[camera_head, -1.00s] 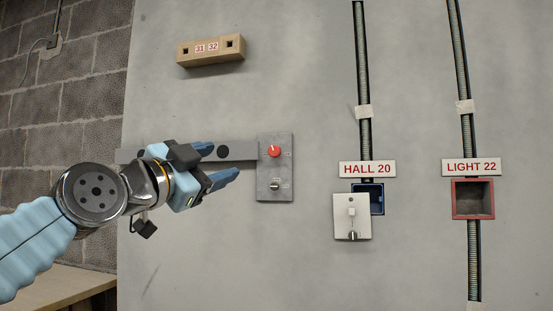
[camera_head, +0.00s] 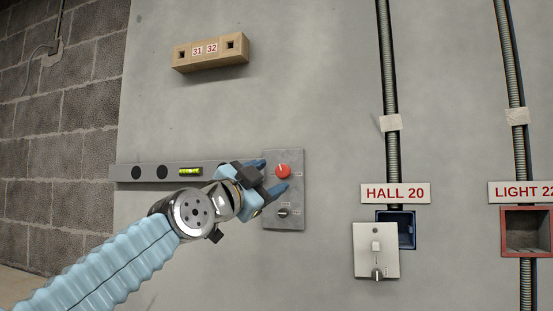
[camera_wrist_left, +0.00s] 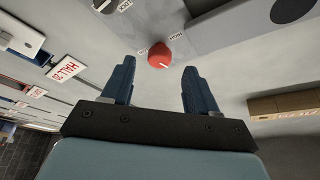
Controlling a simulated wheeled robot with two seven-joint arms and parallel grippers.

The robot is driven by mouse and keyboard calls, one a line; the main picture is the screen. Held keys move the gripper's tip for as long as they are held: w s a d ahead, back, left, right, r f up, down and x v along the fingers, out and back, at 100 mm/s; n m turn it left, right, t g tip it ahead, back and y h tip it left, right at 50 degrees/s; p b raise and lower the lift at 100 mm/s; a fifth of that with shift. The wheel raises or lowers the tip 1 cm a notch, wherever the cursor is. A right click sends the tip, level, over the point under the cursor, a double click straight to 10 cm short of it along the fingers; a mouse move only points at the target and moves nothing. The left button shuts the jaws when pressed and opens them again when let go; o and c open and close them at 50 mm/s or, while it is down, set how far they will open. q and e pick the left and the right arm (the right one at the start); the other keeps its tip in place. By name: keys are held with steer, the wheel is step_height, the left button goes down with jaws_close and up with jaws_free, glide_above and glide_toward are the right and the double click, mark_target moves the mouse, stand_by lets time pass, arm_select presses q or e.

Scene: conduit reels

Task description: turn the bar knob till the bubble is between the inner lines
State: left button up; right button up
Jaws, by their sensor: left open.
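The red knob (camera_head: 283,171) sits on the upper part of a grey plate (camera_head: 297,218) on the wall; a second, metallic knob (camera_head: 283,212) sits below it. A grey level bar (camera_head: 205,171) runs left from the plate, with a yellow-green bubble vial (camera_head: 190,171). The bubble's place between the lines is too small to tell. My left gripper (camera_head: 274,175) is open in front of the plate, its fingertips close to the red knob. In the left wrist view the red knob (camera_wrist_left: 160,56) lies ahead, between and beyond the open fingers. My right gripper is not in view.
A wooden block (camera_head: 210,51) labelled 31 and 32 is above the bar. To the right, a white switch plate (camera_head: 376,251) hangs by a blue box (camera_head: 408,229) under HALL 20. A red box (camera_head: 504,232) is under LIGHT 22. Conduits run up the wall.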

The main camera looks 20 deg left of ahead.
mark_target(280, 172)
arm_select(q)
steer(key=p+x, duration=0.1)
steer(key=x, duration=0.1)
steer(key=shift+w+d+r, duration=0.15)
steer(key=shift+w+r, duration=0.05)
steer(key=shift+w, duration=0.1)
steer(key=shift+w+d, duration=0.1)
steer(key=shift+w, duration=0.3)
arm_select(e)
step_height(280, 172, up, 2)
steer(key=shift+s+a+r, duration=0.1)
arm_select(q)
steer(key=shift+c, duration=0.2)
steer(key=shift+f, duration=0.1)
steer(key=c, duration=1)
steer(key=shift+m+g+h+b, duration=0.3)
steer(key=shift+m+b, duration=0.2)
steer(key=shift+m, duration=0.3)
steer(key=shift+r+m+g, duration=0.25)
steer(key=shift+m+g, duration=0.15)
steer(key=shift+m, duration=1)
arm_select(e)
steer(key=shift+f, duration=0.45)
